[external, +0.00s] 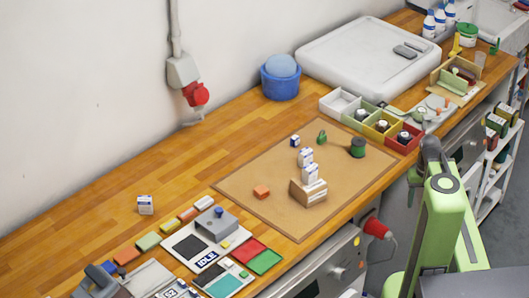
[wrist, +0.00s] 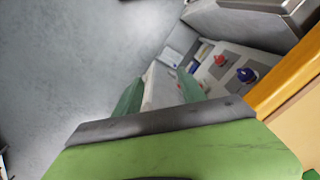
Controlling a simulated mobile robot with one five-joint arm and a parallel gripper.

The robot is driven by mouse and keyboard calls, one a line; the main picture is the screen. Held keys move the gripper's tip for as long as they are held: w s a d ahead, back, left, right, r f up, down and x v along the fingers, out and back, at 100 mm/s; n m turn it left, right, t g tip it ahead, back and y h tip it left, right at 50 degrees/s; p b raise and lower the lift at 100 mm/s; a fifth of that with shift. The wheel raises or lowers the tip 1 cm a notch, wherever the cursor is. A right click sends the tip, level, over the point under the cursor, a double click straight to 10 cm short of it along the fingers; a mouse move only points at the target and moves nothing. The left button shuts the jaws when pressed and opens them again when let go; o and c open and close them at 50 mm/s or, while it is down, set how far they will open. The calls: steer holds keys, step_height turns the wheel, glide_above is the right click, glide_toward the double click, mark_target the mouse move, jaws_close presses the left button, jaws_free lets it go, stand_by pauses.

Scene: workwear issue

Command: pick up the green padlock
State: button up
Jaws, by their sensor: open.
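The green padlock (external: 321,137) is a small green shape standing on the brown board (external: 245,183), toward its far side, in the external view. It is small there, so its details are hard to make out. It does not show in the wrist view. My gripper (wrist: 160,76) is open, with two green fingers spread apart and nothing seen between them. It points down past the counter edge toward the floor and a low shelf, away from the padlock. In the external view my green arm is at the right, beside the counter; the gripper's fingers cannot be made out there.
A dark green spool (external: 357,148) stands right of the padlock. White boxes (external: 309,173) and an orange block (external: 261,192) are nearer on the board. Coloured bins (external: 380,128) and a blue tub (external: 281,80) lie behind.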

stand_by(0.4)
steer(key=o, duration=0.3)
